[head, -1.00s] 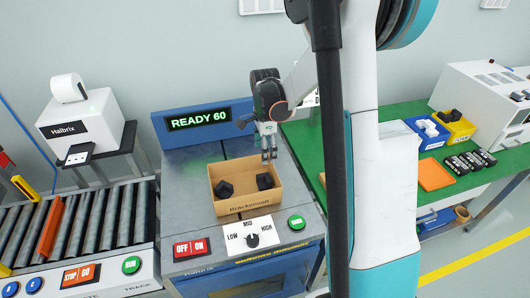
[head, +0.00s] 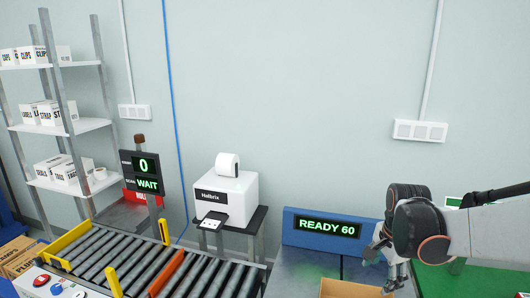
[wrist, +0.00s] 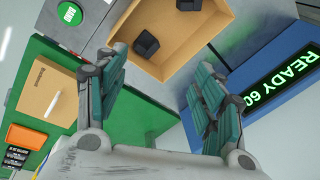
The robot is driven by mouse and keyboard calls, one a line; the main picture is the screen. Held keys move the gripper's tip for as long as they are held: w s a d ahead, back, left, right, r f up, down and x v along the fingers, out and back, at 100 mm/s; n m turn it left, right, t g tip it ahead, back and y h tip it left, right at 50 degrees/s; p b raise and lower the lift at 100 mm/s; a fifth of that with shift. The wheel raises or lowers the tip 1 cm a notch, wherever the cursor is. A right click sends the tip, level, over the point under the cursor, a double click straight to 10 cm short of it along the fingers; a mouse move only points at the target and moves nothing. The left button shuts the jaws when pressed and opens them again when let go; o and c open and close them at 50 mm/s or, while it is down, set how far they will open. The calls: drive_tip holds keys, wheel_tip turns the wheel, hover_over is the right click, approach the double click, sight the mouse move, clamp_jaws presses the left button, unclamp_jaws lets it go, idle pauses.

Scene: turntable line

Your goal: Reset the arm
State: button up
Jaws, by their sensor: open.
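My gripper (wrist: 160,100) is open and empty in the wrist view, its two teal-padded fingers spread wide. Below and beyond it is an open cardboard box (wrist: 218,22) with two black parts (wrist: 146,43) inside, standing on the grey machine top. In the head view my gripper (head: 394,274) is at the lower right, above and beside the box (head: 345,288), of which only the top edge shows. The display (head: 327,228) behind it reads READY 60.
A white label printer (head: 226,195) stands on a stand left of the display. A roller conveyor (head: 140,262) with yellow guides runs along the lower left. Shelves (head: 65,130) stand at the far left. A green bench (wrist: 140,112) with a cardboard piece (wrist: 52,88) lies beside the machine.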

drive_tip(key=s+a+r+n+t, duration=0.2)
drive_tip(key=s+a+r+n, duration=0.1)
drive_tip(key=s+a+n, duration=0.2)
drive_tip(key=s+a+r+n+t, duration=0.3)
drive_tip(key=s+a+r+n, duration=0.1)
drive_tip(key=s+n, duration=0.6)
drive_tip(key=shift+s+a+r, duration=0.3)
drive_tip(key=shift+s+a, duration=0.35)
drive_tip(key=shift+s, duration=0.5)
